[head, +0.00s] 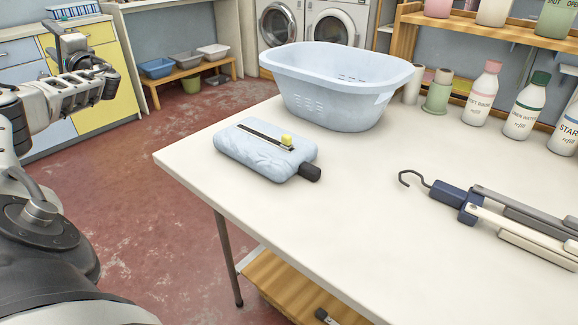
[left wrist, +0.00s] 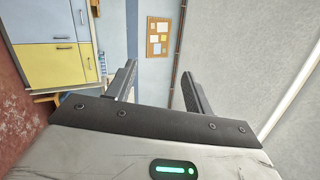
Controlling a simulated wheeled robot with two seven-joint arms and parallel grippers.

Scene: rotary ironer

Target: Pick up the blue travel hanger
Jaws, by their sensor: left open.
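The travel hanger (head: 458,201) lies on the white table at the right of the head view. It has a dark hook pointing left, a dark blue body and folded cream and grey arms that run toward the right edge. Its far end is cut off by the picture edge. My left gripper (head: 72,62) is at the upper left of the head view, off the table and far from the hanger. In the left wrist view its two fingers (left wrist: 158,78) stand apart with nothing between them. My right gripper is not in view.
On the white table (head: 330,230) are a light blue basket (head: 338,95), a pale blue pouch-like item (head: 262,150) and several bottles (head: 483,95). A wooden shelf (head: 480,30) stands behind. The table around the hanger's hook is clear.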

